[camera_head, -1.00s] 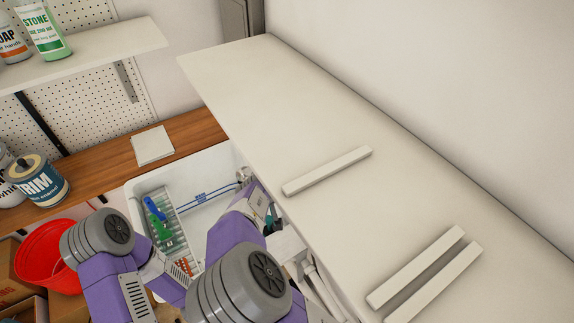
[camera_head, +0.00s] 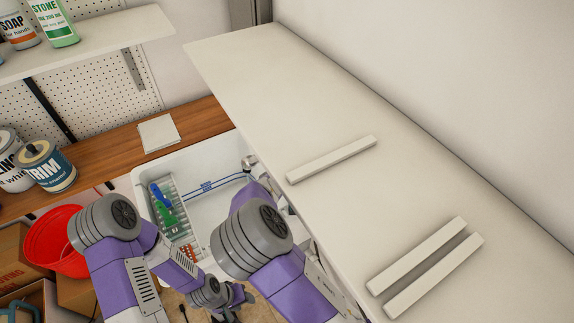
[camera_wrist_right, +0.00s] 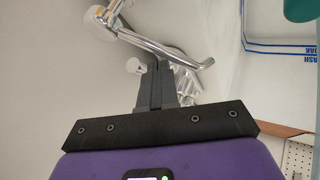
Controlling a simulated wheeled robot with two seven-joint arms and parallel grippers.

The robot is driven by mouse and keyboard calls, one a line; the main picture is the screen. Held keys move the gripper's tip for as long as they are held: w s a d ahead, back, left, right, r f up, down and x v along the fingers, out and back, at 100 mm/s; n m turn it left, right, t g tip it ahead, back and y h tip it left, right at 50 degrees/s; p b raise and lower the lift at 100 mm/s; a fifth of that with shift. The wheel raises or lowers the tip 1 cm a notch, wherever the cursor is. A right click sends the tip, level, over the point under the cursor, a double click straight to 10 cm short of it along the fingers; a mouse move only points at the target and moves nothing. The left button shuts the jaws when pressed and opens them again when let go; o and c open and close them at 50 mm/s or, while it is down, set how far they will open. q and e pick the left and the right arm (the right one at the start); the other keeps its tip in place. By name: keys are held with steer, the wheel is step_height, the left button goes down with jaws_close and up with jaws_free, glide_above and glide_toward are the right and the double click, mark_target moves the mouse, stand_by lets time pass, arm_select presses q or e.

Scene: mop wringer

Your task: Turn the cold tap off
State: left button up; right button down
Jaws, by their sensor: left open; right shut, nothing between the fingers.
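The chrome tap fitting (camera_head: 249,162) shows at the right back of the white sink, partly hidden by the overhanging white shelf. In the right wrist view, a chrome spout (camera_wrist_right: 160,45) runs across the top, with a white-capped end (camera_wrist_right: 100,14) at upper left and a second capped end (camera_wrist_right: 133,66) below. I cannot tell which is the cold one. My right gripper (camera_wrist_right: 157,82) is shut and empty, its tips close below the spout; contact is unclear. It is hidden in the head view. My left gripper (camera_head: 238,300) is open, low in front of the sink.
The sink (camera_head: 213,205) holds a rack (camera_head: 176,215) with a blue and a green item. The white shelf (camera_head: 300,110) overhangs its right side, with pale bars (camera_head: 332,159) on top. A red bucket (camera_head: 55,240) and cardboard boxes stand at left.

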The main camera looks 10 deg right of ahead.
steer(key=shift+w+d+b, duration=0.1)
steer(key=shift+d+b, duration=0.4)
steer(key=shift+d, duration=0.55)
steer(key=shift+r, duration=0.1)
